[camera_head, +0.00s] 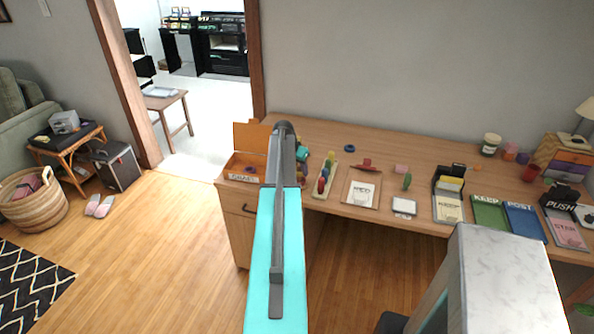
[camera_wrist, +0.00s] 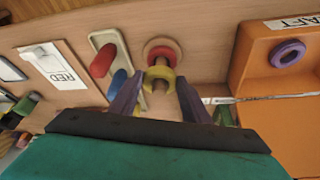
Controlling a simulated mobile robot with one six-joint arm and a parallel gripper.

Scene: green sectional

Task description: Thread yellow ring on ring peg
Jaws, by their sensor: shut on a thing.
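In the wrist view, my gripper (camera_wrist: 159,82) has its two dark purple-grey fingers on either side of the yellow ring (camera_wrist: 160,77) and is shut on it.
A cream board (camera_wrist: 97,38) with red and blue knobs stands close beside the peg. An orange box (camera_wrist: 246,68) marked DRAFT, holding a purple ring (camera_wrist: 287,53), is on the other side. A blue ring (camera_head: 349,148) lies at the desk's back, where the desk (camera_head: 400,150) has free room.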

